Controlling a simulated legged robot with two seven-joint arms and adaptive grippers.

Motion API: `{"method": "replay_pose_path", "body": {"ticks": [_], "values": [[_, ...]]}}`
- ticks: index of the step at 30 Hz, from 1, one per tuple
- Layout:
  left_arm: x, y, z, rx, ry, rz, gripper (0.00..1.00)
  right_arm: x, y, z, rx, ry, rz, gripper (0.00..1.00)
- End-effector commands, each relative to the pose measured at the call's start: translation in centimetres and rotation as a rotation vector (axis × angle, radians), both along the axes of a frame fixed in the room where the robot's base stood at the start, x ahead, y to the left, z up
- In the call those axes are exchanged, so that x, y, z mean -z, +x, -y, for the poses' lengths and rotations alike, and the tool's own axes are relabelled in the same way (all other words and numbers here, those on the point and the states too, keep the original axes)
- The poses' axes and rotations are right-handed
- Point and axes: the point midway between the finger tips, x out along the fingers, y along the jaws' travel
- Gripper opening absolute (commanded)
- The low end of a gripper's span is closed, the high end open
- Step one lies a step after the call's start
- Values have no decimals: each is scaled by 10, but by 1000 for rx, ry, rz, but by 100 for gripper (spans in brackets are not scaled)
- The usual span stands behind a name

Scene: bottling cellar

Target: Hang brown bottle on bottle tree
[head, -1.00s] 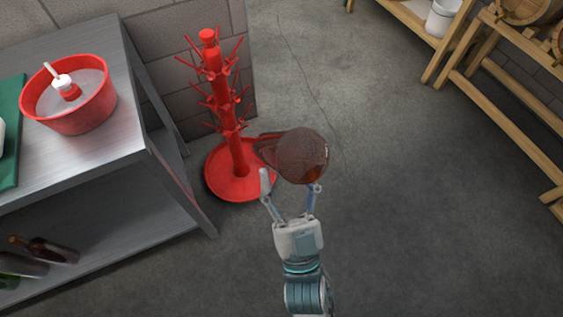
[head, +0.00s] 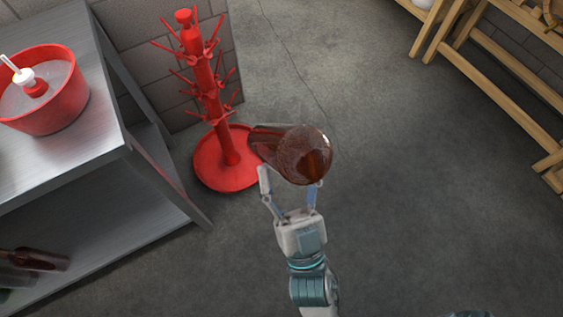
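The brown bottle (head: 305,155) is held almost end-on, its round base facing me and its neck pointing left. The bottle's neck overlaps the right edge of the tree's base in the picture; I cannot tell the gap in depth.
A metal table (head: 95,140) with a lower shelf stands at left, close to the tree. It holds a red basin (head: 50,115); dark bottles (head: 35,260) lie below. A block wall (head: 150,40) is behind the tree. Wooden racks (head: 500,85) stand at upper right. The floor between is clear.

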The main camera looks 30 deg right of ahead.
Motion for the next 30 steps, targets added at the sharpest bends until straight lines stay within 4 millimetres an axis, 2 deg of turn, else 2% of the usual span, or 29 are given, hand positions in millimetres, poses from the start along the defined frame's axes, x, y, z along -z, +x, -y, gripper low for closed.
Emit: {"method": "replay_pose_path", "body": {"ticks": [1, 7, 21, 30], "values": [[0, 0, 0, 0, 0, 0, 40, -8, -1, 3, -3, 85, -5, 0], [1, 0, 0, 0, 0, -2, 40, -5, 0, 3, -5, 86, -10, 0], [19, -16, -2, 1, 6, -49, 40, 34, 0, 4, -4, 87, -16, 0], [20, -16, -1, 1, 4, -49, 40, 38, 0, 4, -6, 87, -15, 0]]}}
